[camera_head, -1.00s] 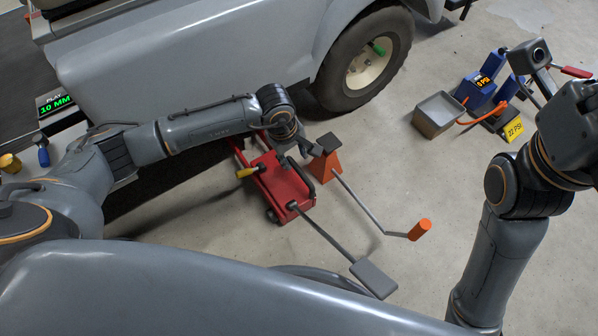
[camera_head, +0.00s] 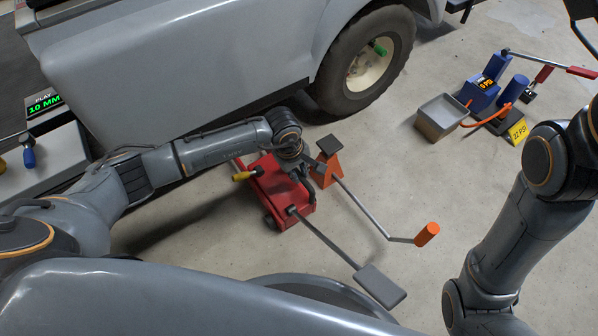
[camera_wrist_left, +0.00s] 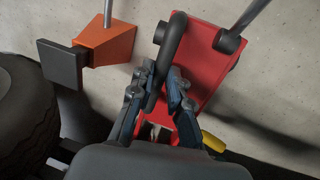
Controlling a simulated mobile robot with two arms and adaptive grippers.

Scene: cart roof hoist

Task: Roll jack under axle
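The red jack (camera_head: 282,211) stands on the floor beside the grey cart, with a long bar ending in a grey pad (camera_head: 380,286). In the left wrist view its red body (camera_wrist_left: 205,60) carries a black loop handle (camera_wrist_left: 172,38). My left gripper (camera_wrist_left: 161,78) has its fingers on both sides of that handle and looks closed on it. In the head view my left gripper (camera_head: 305,180) is over the jack's right side. The axle is hidden under the cart body. My right arm is at the right edge, its fingers out of view.
An orange stand (camera_head: 328,172) with a crank stands close right of the jack. The cart's wheel (camera_head: 362,62) is behind. A grey bin (camera_head: 440,118) and a blue pump (camera_head: 480,92) are at the right. Floor in front of the bin is clear.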

